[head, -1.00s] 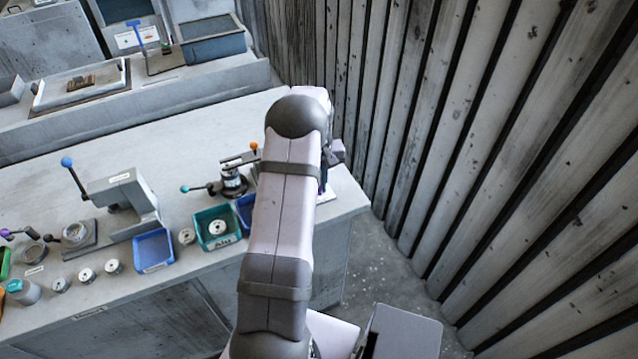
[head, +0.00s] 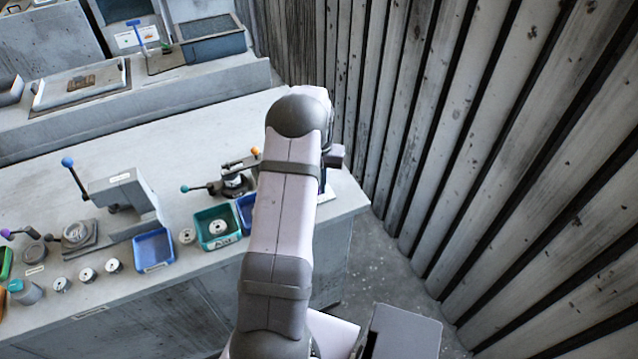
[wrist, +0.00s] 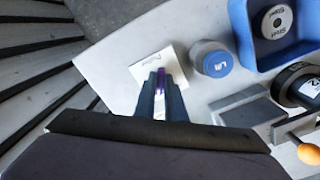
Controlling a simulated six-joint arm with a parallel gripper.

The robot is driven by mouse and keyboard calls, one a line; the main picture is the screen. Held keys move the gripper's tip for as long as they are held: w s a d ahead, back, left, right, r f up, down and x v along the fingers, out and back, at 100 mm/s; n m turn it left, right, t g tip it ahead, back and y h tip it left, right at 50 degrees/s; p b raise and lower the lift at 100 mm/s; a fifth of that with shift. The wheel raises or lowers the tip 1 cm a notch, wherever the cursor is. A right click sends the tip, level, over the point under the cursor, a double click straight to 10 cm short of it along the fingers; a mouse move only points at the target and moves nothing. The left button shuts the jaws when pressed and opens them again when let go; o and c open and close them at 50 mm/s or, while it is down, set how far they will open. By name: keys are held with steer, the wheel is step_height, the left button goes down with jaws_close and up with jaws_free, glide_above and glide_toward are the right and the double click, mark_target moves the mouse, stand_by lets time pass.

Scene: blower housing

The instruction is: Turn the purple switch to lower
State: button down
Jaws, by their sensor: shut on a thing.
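The purple switch (wrist: 160,76) shows in the wrist view as a narrow purple piece between my fingertips. It stands at a white labelled plate (wrist: 148,66) on the bench top. My gripper (wrist: 161,82) is shut on the purple switch, with one dark finger on each side. The fingers hide most of the switch, so its exact setting cannot be told. In the head view my arm covers the switch, and only an edge of the white plate (head: 326,196) shows beside the arm.
Right of the plate stands a grey container with a blue lid (wrist: 217,64). Beyond it are a blue bin (wrist: 243,42) holding a labelled disc, and a device with an orange knob (wrist: 310,154). A slatted wall (head: 480,150) stands beyond the bench's right edge.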

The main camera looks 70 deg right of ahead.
steer(key=c, duration=1.9)
jaws_free()
steer(key=shift+r, duration=0.1)
steer(key=shift+r+p, duration=2.1)
steer(key=shift+r, duration=0.85)
